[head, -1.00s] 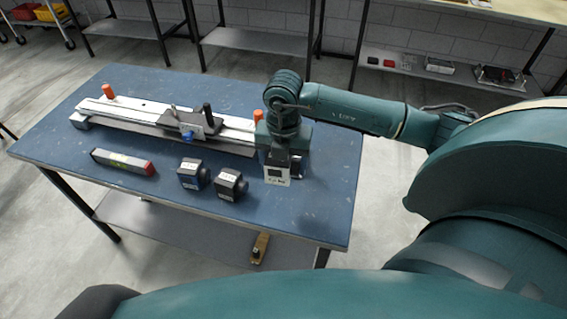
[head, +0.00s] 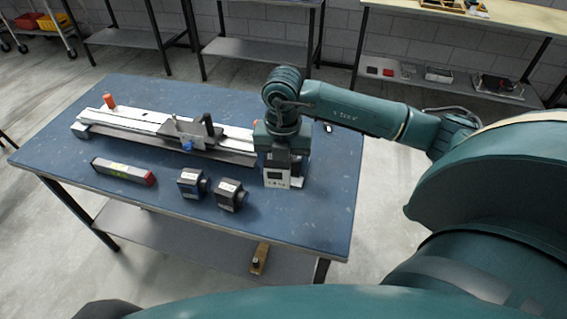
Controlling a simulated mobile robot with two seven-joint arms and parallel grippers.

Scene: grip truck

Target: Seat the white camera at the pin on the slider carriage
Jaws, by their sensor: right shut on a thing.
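The white camera (head: 275,179) is at the table's right side, with a small dark screen on its front. My right gripper (head: 281,160) is above it and shut on it; its fingers are largely hidden by the wrist. I cannot tell whether the camera touches the table. The slider (head: 128,123) lies along the back left of the table. Its carriage (head: 188,130) has a dark upright post (head: 208,124) and a blue knob (head: 187,146). The pin is too small to make out surely. The camera is right of and nearer than the carriage. My left gripper is out of view.
Two dark cameras, one blue-sided (head: 190,183) and one black (head: 230,195), stand in front of the slider. A grey bar with a red end (head: 124,171) lies left of them. An orange knob (head: 109,100) rises at the slider's left end. The table's front right (head: 315,220) is clear.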

